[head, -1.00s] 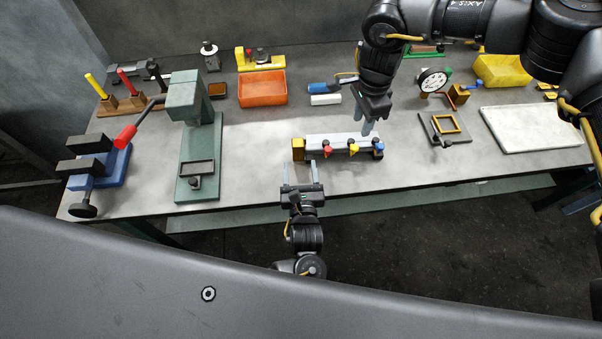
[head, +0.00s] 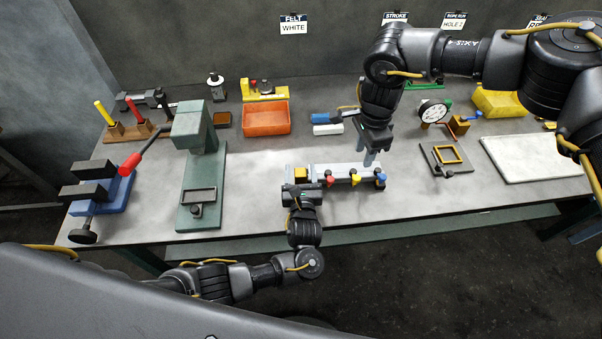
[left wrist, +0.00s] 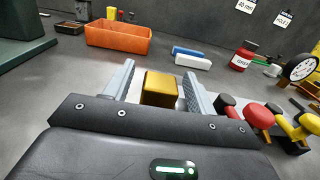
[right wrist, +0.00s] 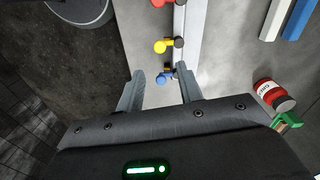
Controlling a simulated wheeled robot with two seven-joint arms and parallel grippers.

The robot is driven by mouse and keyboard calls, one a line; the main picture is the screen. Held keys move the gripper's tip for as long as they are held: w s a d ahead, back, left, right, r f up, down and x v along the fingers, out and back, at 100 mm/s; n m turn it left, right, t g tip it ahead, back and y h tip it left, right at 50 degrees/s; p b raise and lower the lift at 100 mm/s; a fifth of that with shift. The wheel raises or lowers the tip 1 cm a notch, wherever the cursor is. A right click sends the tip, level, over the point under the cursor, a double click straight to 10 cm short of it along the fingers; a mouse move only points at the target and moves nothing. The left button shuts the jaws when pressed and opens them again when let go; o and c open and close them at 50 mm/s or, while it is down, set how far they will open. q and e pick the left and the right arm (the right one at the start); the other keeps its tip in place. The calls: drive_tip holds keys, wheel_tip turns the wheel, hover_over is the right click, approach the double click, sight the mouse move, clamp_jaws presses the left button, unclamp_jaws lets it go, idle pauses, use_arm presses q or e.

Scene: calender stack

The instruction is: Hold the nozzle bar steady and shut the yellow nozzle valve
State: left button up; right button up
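The nozzle bar is a pale grey bar (head: 341,169) near the table's front edge, with a brass-coloured block (left wrist: 160,88) at its left end. Red (head: 329,181), yellow (head: 355,181) and blue (head: 380,180) valves line its front. The yellow valve also shows in the right wrist view (right wrist: 162,46). My left gripper (left wrist: 158,85) is open, its fingers on either side of the brass block; contact is not clear. My right gripper (right wrist: 160,84) is open and empty above the bar's right part. The blue valve (right wrist: 164,78) shows between its fingers in the right wrist view.
Behind the bar are an orange bin (head: 266,118) and a blue-and-white block pair (head: 328,130). A green press (head: 200,185) stands left. A dial gauge (head: 432,111), a small framed fixture (head: 446,157) and a white slab (head: 535,157) are right.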

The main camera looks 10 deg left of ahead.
use_arm(q)
clamp_jaws()
use_arm(e)
drive_tip(key=c, duration=0.6)
drive_tip(key=shift+s+f, duration=0.15)
drive_tip(key=shift+f, duration=0.1)
drive_tip(key=shift+c, duration=0.9)
use_arm(q)
drive_tip(key=shift+a, duration=0.1)
use_arm(e)
drive_tip(key=s+f, duration=0.1)
drive_tip(key=f, duration=0.1)
drive_tip(key=s+d+f+g+y, duration=0.1)
drive_tip(key=s+f+m+g, duration=0.1)
drive_tip(key=s+f, duration=0.1)
drive_tip(key=shift+d+f, duration=0.35)
clamp_jaws()
drive_tip(key=s+d+f+m+y, duration=0.1)
drive_tip(key=s+d+m+y, duration=0.25)
drive_tip(key=d+y, duration=0.2)
use_arm(q)
drive_tip(key=shift+d, duration=0.2)
use_arm(e)
drive_tip(key=w+d+r+m+t+y, duration=0.1)
drive_tip(key=w+d+r+m+t, duration=0.2)
drive_tip(key=d+r, duration=0.3)
drive_tip(key=shift+w+d+r+t, duration=0.15)
drive_tip(key=shift+w+d+t, duration=0.2)
drive_tip(key=shift+w, duration=0.55)
